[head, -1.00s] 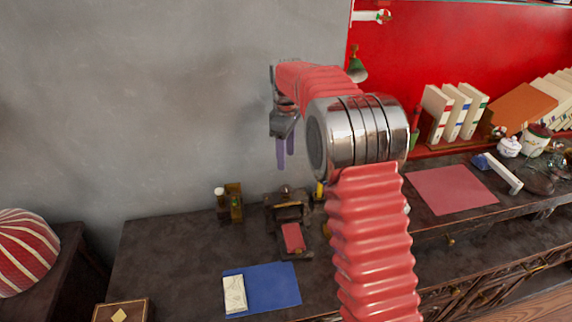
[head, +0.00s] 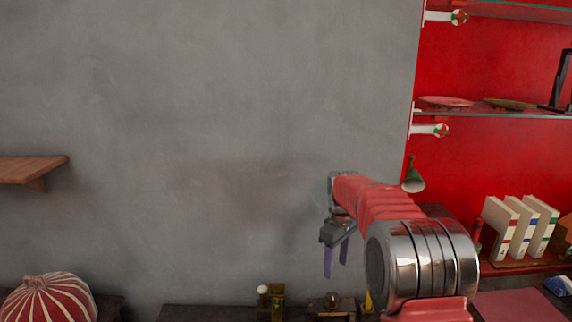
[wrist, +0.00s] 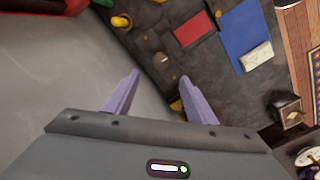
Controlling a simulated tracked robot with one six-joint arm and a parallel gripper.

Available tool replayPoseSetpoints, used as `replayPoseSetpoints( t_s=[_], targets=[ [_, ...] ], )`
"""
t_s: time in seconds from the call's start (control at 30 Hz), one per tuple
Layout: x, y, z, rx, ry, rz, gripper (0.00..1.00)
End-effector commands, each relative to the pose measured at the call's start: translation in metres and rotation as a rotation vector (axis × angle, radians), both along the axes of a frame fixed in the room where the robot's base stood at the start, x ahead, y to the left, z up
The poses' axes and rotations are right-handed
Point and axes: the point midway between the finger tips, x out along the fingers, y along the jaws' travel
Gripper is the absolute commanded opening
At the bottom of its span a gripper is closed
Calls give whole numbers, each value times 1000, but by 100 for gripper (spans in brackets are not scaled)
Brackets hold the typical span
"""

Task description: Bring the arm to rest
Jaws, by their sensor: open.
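My gripper (head: 335,262) hangs from the end of my red arm in the head view, in front of the grey wall and above the dark cabinet top (head: 215,313). Its two purple fingers point down. In the wrist view my gripper (wrist: 160,95) shows both fingers spread apart with nothing between them. Below them the cabinet top (wrist: 215,75) shows, with the grey wall beside it.
On the cabinet top are a blue mat (wrist: 245,38) with a white packet (wrist: 256,57), a red pad (wrist: 192,28) and small items. In the head view, white books (head: 520,230), glass shelves (head: 500,113), a wooden shelf (head: 30,170) and a striped round object (head: 48,300) stand around.

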Motion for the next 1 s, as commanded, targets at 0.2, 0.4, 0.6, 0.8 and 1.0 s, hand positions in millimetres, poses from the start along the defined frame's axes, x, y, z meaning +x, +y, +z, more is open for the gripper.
replayPoseSetpoints(
  t_s=[0.2, 0.4, 0.6, 0.8, 1.0],
  targets=[
    [-29, 0, -17, 0, 23, -153, 51],
    [-63, -1, -9, 1, 11, -283, 51],
    [-101, -1, 8, 7, -16, -401, 51],
    [-138, -1, 25, 18, -47, -498, 51],
    [-175, -1, 39, 31, -83, -580, 51]
  ],
)
